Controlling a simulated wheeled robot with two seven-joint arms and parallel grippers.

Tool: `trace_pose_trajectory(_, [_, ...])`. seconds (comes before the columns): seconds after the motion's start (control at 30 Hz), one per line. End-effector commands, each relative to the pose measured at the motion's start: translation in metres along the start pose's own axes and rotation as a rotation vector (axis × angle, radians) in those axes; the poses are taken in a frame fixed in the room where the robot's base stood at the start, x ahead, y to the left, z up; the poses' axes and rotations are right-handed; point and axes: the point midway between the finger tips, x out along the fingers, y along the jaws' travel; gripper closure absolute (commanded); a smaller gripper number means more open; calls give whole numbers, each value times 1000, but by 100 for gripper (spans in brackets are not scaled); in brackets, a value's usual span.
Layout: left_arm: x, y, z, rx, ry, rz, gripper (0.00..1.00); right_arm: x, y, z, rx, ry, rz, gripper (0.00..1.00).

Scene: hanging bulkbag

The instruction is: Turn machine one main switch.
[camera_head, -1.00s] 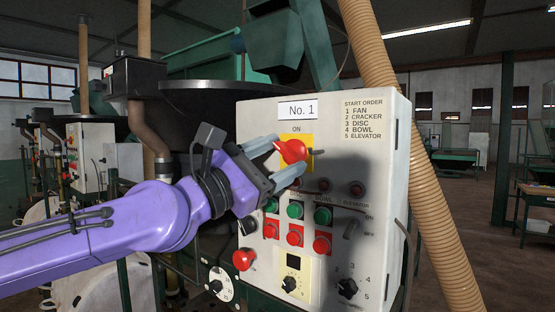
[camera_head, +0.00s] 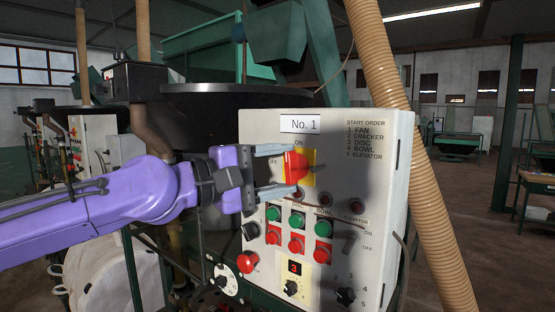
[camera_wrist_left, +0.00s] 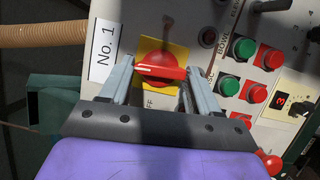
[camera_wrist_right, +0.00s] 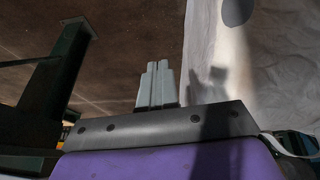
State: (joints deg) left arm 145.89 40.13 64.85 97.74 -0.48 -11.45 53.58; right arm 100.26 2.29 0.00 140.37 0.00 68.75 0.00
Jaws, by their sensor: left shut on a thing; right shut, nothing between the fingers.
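The main switch is a red rotary handle (camera_head: 297,167) on a yellow plate (camera_head: 310,158), at the top of the grey panel (camera_head: 350,180) marked No. 1. Its handle stands upright, in line with the ON label above it. My left gripper (camera_head: 286,170) is shut on the handle, one finger at its upper end and one at its lower end. The left wrist view shows the red handle (camera_wrist_left: 160,69) lying between the two fingers (camera_wrist_left: 157,82). My right gripper (camera_wrist_right: 156,72) is shut and empty, low down and away from the panel.
Below the switch are green buttons (camera_head: 297,220), red buttons (camera_head: 297,243), a lit display showing 3 (camera_head: 294,267) and a black selector (camera_head: 346,296). A ribbed tan hose (camera_head: 425,160) runs down right of the panel. A dark round hopper (camera_head: 240,97) is behind it.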

Motion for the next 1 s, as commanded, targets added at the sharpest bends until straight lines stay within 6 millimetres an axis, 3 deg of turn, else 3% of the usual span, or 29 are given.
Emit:
trace_pose_trajectory(0.77, [0,1,0,100,1,-40,69,-10,1,-4,0,0,0,100])
trace_pose_trajectory(0.8, [0,1,0,100,0,-40,35,-10,1,-4,0,0,0,100])
trace_pose_trajectory(0.83, [0,1,0,99,1,-40,28,-10,1,-4,0,0,0,100])
trace_pose_trajectory(1.0, [0,1,0,98,0,-40,28,-10,1,-4,0,0,0,100])
